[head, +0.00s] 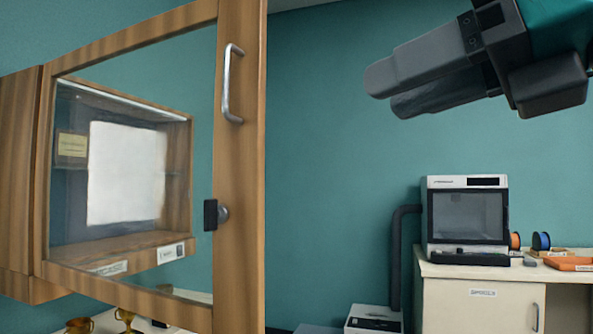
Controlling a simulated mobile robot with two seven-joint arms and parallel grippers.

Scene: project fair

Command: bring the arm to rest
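My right gripper (383,92) is in the upper right of the head view, at the end of an arm coming in from the right edge. Its two dark grey fingers point left and overlap in this view, so I cannot tell whether there is a gap between them. No object shows at the fingertips. It is high up in front of the teal wall, to the right of the wooden cabinet door and apart from it. My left gripper is not in view.
A wood-framed glass door (240,163) with a metal handle (229,84) fills the left. A printer-like machine (467,214) stands on a white cabinet (478,307) at right, beside spools. Gold trophies (126,317) show at lower left. Space between door and gripper is clear.

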